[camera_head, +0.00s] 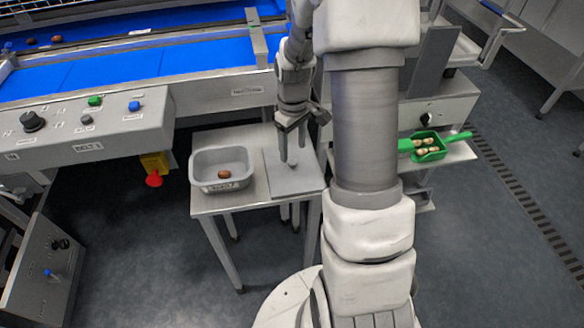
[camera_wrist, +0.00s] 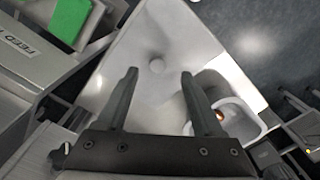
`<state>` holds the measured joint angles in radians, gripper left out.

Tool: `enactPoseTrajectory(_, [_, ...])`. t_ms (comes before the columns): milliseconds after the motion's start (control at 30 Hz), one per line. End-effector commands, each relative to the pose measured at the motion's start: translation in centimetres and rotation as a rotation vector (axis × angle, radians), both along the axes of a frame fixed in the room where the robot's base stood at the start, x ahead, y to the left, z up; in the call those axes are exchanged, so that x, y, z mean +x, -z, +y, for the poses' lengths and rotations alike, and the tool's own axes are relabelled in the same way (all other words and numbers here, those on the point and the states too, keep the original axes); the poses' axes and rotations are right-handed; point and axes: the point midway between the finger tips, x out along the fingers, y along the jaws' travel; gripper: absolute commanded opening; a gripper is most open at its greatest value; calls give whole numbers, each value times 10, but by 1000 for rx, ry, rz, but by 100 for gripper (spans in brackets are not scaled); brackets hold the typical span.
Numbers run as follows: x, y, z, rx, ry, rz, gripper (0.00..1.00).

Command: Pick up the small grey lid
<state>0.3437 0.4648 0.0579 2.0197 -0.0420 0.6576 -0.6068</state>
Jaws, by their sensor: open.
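The small grey lid (camera_head: 298,183) lies flat on the small metal table, right of a grey tub, with a small round knob on top. In the wrist view the lid (camera_wrist: 178,45) shows beneath my fingers, its round knob seen just beyond and between the fingertips. My gripper (camera_head: 292,151) is above the lid, pointing down, open and empty. In the wrist view the two fingers of my gripper (camera_wrist: 159,74) are spread apart with nothing between them. I cannot tell the exact height of the fingertips over the knob.
The grey tub (camera_head: 207,182) holds one brown date (camera_head: 224,174) and stands close left of the lid. A control panel (camera_head: 85,125) and blue conveyor (camera_head: 130,68) stand behind and left.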

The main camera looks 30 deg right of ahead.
Motion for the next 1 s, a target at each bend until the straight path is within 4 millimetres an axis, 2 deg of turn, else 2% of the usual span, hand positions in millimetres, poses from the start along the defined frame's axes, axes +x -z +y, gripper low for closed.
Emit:
enactPoseTrajectory(400, [5, 50, -1, -1, 1, 2, 68])
enactPoseTrajectory(633, [5, 51, -2, -1, 1, 0, 68])
enactPoseTrajectory(667, [5, 51, -2, -1, 1, 0, 65])
enactPoseTrajectory(1000, [5, 51, -2, -1, 1, 0, 3])
